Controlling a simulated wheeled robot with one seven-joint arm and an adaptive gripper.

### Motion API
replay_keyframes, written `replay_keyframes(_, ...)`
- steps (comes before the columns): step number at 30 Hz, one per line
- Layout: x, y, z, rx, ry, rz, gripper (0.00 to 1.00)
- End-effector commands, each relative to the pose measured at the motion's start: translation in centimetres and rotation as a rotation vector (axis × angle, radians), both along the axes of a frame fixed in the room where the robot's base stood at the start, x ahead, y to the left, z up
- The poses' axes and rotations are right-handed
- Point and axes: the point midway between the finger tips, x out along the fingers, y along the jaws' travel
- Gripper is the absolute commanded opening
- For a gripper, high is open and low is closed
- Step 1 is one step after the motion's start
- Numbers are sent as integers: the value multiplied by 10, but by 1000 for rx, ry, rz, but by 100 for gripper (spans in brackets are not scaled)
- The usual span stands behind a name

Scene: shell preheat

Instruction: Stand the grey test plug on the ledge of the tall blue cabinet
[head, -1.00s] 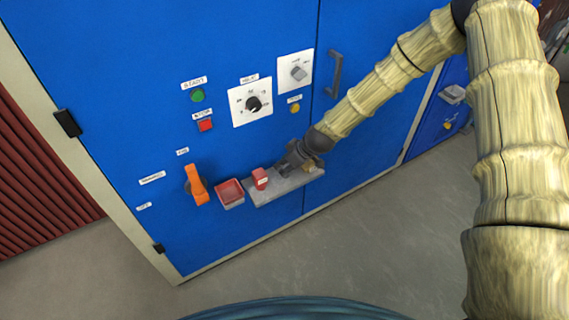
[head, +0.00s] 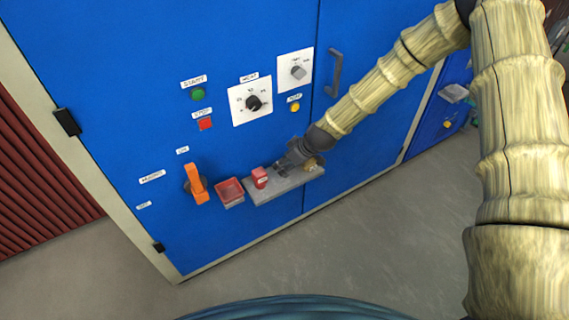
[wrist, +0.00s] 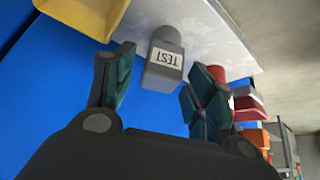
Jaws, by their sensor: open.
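The grey test plug (wrist: 164,58), with an upside-down TEST label in the wrist view, stands at the grey ledge (wrist: 214,30) with its narrower end against it. My gripper (wrist: 152,92) is open, with a finger on each side of the plug. Blue shows between the left finger and the plug; the gap on the right is narrower. In the head view my gripper (head: 281,171) is low over the ledge (head: 290,187) on the tall blue cabinet (head: 110,90). There the gripper and plug are too small to tell apart clearly.
A red block (head: 260,177) stands on the ledge left of my gripper. A red tray (head: 230,191) and an orange handle (head: 196,184) are further left. A yellowish object (wrist: 84,14) is on the other side of the plug. A door handle (head: 334,73) sticks out above right.

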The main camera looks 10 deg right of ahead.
Motion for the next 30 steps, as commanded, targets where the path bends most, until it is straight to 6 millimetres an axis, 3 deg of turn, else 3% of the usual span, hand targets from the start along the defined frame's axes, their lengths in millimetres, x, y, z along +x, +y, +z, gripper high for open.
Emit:
replay_keyframes(21, -34, -32, 73, -1, -2, -1, 55)
replay_keyframes(30, -43, -40, 91, -1, -1, -1, 55)
